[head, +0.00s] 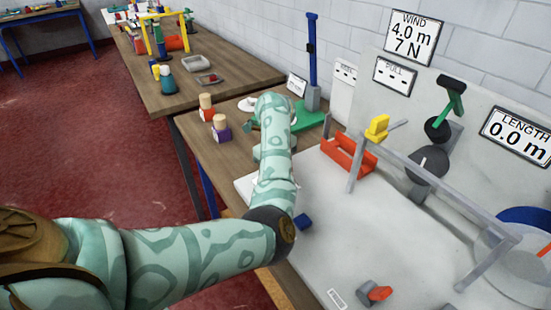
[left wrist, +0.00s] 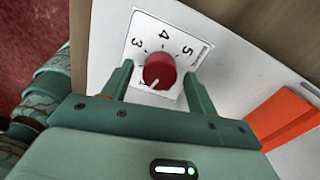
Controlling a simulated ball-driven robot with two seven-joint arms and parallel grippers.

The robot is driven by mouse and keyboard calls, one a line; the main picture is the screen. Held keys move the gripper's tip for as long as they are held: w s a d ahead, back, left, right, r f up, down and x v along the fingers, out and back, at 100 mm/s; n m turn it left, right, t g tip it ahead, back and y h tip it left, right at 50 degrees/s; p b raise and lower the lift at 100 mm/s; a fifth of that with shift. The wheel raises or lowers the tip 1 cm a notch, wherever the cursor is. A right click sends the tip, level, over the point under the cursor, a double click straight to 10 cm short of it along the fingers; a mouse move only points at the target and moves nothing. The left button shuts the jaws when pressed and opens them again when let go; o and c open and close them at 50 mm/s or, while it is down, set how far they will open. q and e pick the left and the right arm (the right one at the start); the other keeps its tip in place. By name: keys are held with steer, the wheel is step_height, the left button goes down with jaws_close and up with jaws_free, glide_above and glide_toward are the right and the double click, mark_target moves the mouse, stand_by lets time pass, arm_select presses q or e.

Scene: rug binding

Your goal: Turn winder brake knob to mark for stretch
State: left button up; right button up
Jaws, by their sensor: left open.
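A round red knob (left wrist: 159,71) sits on a white dial plate (left wrist: 146,31) in the left wrist view. The numbers 3, 4 and 5 show around its far side. A short white line on the knob points down and slightly left in that view, away from those numbers. My left gripper (left wrist: 158,73) is open, with one finger on each side of the knob. I cannot tell whether either finger touches it. In the head view my left arm hides the knob and the gripper. My right gripper is not in view.
An orange-red tray (head: 348,153) stands on the pale board; it also shows in the wrist view (left wrist: 280,121). A grey frame (head: 430,180) crosses the board. A sign (head: 411,37) reads "WIND 4.0 m 7 N", another (head: 519,137) "LENGTH 0.0 m". Spools (head: 221,129) stand left of my arm.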

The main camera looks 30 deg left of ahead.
arm_select(q)
step_height(320, 180, up, 16)
steer(key=p, duration=0.6)
